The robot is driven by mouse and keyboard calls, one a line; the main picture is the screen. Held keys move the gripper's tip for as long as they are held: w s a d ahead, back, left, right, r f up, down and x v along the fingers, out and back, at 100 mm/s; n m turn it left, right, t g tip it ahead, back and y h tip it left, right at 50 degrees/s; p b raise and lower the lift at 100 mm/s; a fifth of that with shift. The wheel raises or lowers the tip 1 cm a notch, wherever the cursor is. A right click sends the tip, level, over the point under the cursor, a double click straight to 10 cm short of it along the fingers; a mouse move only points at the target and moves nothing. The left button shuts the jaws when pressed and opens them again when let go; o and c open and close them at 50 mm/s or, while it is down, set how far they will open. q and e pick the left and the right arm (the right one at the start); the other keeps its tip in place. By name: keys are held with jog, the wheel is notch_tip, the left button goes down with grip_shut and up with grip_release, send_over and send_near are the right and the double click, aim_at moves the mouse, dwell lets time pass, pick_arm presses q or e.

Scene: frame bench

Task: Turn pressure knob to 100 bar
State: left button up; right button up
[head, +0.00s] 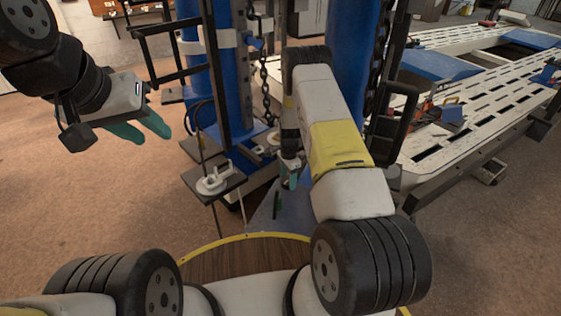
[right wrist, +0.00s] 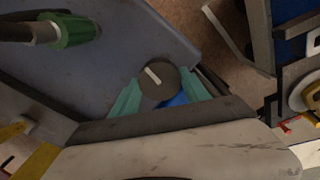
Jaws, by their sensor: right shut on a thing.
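The pressure knob (right wrist: 158,80) is a round dark grey knob with a white pointer line, which points to the upper left in the right wrist view. It sits between the teal fingers of my right gripper (right wrist: 160,98), which is shut on it. In the head view my right gripper (head: 290,178) points down over a blue-grey panel (head: 300,212), and the knob is hidden there. No scale or bar numbers can be read. My left gripper (head: 150,132) hangs in the air at the left, its teal fingers apart and empty.
A green connector on a dark hose (right wrist: 75,28) stands on the panel near the knob. Blue posts (head: 228,70) with a chain (head: 265,75) rise behind. A small dark shelf (head: 213,184) juts out at the left. A slotted white frame bench (head: 470,105) fills the right.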

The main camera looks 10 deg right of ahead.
aim_at(288, 180)
jog(key=n, duration=0.5)
jog(key=shift+n, duration=0.3)
jog(key=n, duration=0.4)
jog(key=shift+n, duration=0.3)
jog(key=n, duration=1)
jog(key=o, duration=1.4)
jog(key=shift+r, duration=3.95)
